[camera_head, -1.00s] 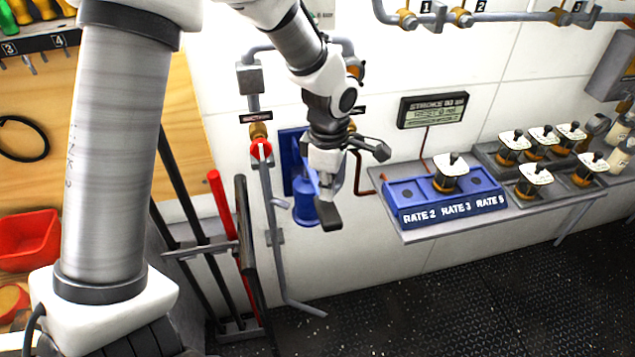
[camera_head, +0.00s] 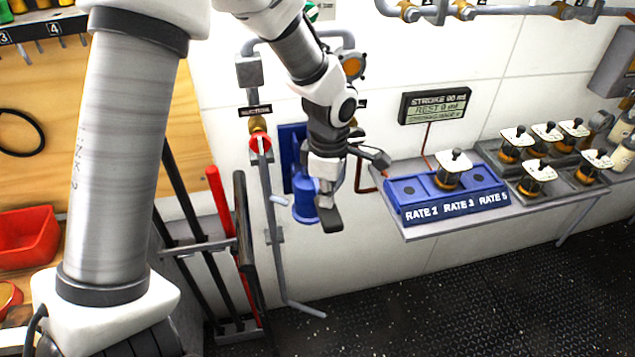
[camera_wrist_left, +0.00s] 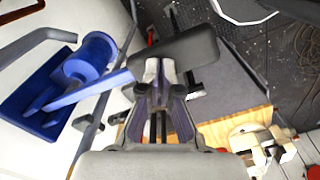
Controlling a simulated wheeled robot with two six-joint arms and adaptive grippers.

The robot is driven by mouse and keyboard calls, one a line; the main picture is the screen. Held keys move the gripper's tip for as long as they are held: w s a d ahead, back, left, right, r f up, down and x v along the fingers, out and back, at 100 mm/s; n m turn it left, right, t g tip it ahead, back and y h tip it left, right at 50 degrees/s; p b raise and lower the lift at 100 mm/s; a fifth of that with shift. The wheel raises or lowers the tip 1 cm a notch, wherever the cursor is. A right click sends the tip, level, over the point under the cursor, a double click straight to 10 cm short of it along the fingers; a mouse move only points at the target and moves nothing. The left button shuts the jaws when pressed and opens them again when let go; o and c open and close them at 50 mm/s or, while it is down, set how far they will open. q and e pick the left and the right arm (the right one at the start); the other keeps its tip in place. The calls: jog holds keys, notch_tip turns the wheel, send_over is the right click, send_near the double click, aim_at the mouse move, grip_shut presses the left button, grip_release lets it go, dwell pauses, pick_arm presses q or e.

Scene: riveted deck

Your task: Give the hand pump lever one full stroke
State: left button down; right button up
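The blue hand pump (camera_head: 305,205) is fixed to a blue plate on the white wall, partly behind my left gripper. I cannot tell whether a finger touches the lever. The left gripper also shows in the left wrist view (camera_wrist_left: 165,75). My right gripper is not in view.
A blue box (camera_head: 410,213) with rate labels stands on a grey shelf to the right, under a small display (camera_head: 435,106). Several capped jars are further right. A red-handled valve (camera_head: 260,142) and a rack of bars (camera_head: 215,250) are on the left.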

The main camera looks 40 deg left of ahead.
pick_arm(q)
notch_tip(320, 180, down, 9)
jog(key=b, duration=0.6)
notch_tip(320, 180, up, 13)
jog(key=p, duration=1)
jog(key=shift+f, duration=0.2)
jog(key=shift+p, duration=0.3)
notch_tip(320, 180, up, 5)
jog(key=p, duration=0.4)
jog(key=shift+f, duration=0.1)
